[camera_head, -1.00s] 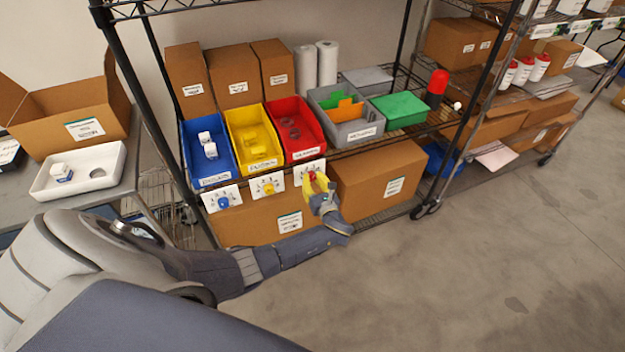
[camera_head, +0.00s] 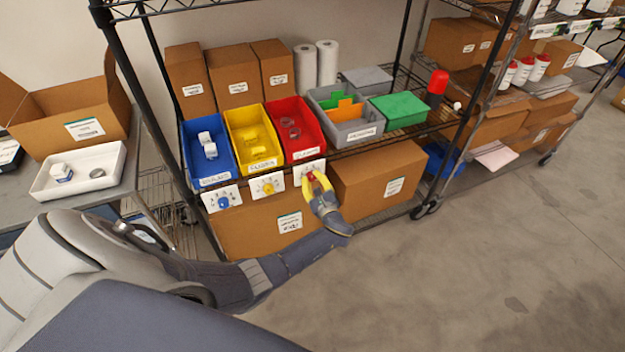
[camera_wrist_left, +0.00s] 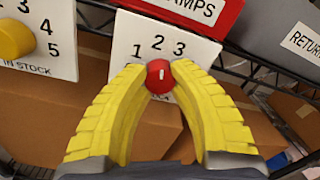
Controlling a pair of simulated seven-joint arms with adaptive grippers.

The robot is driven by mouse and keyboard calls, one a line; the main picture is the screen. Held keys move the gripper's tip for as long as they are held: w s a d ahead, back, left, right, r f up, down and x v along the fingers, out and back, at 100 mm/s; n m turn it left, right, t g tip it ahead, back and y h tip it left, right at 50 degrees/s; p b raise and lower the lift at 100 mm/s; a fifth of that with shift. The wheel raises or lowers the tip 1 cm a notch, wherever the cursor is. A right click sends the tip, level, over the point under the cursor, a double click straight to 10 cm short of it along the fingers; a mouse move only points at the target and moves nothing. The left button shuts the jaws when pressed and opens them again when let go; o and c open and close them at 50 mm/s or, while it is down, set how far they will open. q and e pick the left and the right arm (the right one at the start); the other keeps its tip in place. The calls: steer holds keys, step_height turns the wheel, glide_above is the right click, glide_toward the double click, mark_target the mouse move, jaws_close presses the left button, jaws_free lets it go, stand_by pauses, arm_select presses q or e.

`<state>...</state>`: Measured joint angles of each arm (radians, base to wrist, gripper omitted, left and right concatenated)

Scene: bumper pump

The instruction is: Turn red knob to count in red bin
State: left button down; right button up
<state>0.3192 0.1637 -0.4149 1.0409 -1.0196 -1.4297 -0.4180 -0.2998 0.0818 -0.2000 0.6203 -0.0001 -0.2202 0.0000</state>
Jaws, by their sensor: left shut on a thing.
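The red knob (camera_wrist_left: 159,76) is on a white dial card (camera_wrist_left: 131,42) below the red bin (camera_head: 295,130) on the shelf. The numbers 1, 2 and 3 show on the card; the fingers cover its lower part. The knob's white mark is near the upright. My left gripper (camera_wrist_left: 160,84) has yellow fingers shut on the red knob, one on each side. In the head view the left gripper (camera_head: 312,184) reaches the card from below. My right gripper is not in view.
A yellow knob (camera_head: 268,188) and a blue knob (camera_head: 224,202) sit on cards to the left, below the yellow bin (camera_head: 253,138) and blue bin (camera_head: 207,154). A cardboard box (camera_head: 375,180) stands behind and right of the gripper. Open floor lies in front.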

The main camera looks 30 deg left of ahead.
arm_select(q)
steer(key=shift+f+n, duration=0.1)
steer(key=shift+n, duration=0.5)
steer(key=c, duration=1)
jaws_free()
steer(key=v, duration=1.2)
